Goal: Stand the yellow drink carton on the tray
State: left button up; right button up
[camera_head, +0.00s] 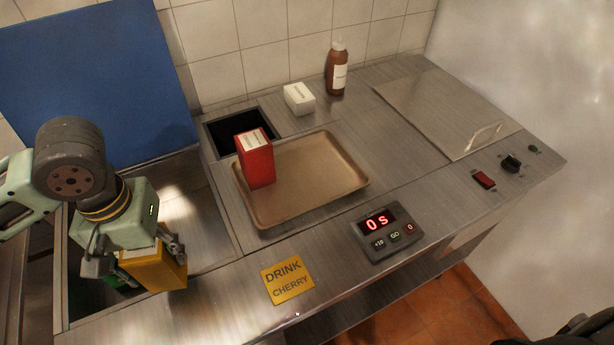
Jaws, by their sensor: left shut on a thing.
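The yellow drink carton (158,270) is at the lower left, over the well at the left of the counter. My left gripper (132,258) is shut on it, with fingers on both sides near its top. The carton looks slightly tilted, and its lower end is close to the counter's front strip; I cannot tell whether they touch. The tan tray (318,183) lies on the steel counter to the right of the carton. A red carton (257,162) stands upright on the tray's left part. My right gripper does not show.
Something green (128,287) shows behind the yellow carton. A dark opening (226,131), a white box (299,99) and a brown bottle (337,72) are behind the tray. A timer (386,234) and a "DRINK CHERRY" sign (287,281) are in front. The tray's middle and right are free.

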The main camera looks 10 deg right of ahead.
aim_at(320, 155)
jog(key=l+z, duration=0.2)
jog(key=l, duration=0.7)
jog(key=i+l+z, duration=0.1)
jog(key=l+z, duration=0.15)
jog(key=l, duration=0.65)
jog(key=i+j+z, duration=0.1)
jog(key=j, duration=0.25)
jog(key=i, duration=0.1)
